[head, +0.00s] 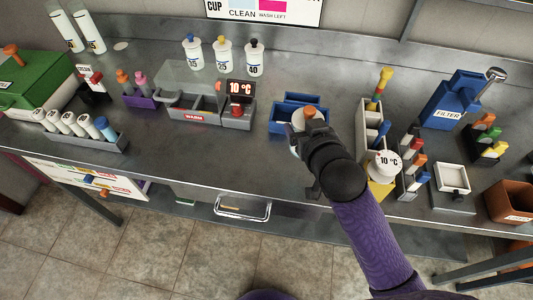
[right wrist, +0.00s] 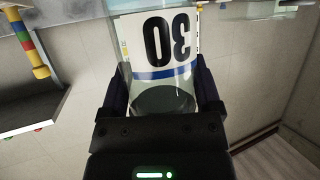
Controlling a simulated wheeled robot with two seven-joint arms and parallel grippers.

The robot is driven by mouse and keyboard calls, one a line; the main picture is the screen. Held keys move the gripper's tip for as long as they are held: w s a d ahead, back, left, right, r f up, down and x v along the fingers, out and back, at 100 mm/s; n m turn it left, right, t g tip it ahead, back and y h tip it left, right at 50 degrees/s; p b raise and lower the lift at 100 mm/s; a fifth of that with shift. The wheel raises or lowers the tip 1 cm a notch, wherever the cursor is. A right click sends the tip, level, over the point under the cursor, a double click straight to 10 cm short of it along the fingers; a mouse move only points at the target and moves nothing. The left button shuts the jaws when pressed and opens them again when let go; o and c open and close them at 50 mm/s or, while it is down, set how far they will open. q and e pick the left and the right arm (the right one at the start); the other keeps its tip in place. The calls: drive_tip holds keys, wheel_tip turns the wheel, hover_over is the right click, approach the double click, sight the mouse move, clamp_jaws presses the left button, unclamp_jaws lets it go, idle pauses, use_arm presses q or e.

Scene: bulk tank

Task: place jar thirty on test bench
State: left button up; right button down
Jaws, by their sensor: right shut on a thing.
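Jar thirty (right wrist: 165,55) is a clear jar with a white label, a black "30" and a blue band; the label appears upside down in the right wrist view. My right gripper (right wrist: 160,95) is shut on it, one finger on each side. In the head view the jar's orange cap (head: 309,114) shows just beyond my right gripper (head: 305,148), which hides most of the jar. It overlaps the front right of a blue holder (head: 283,126); I cannot tell whether they touch. The steel bench (head: 240,165) runs across the view; no test bench label is readable. My left gripper is not in view.
A grey warm unit (head: 205,123) with a 10 °C display stands left of the blue holder. Jars marked 25 (head: 224,58) and 40 (head: 254,60) stand behind.

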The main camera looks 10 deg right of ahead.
wheel_tip(320, 180, down, 10)
drive_tip(key=b, duration=0.4)
drive_tip(key=shift+s, duration=0.15)
drive_tip(key=shift+f, duration=0.1)
unclamp_jaws()
drive_tip(key=shift+s+r, duration=0.15)
drive_tip(key=shift+r, duration=0.1)
drive_tip(key=p+v, duration=0.3)
drive_tip(key=v, duration=0.8)
drive_tip(key=shift+s, duration=0.25)
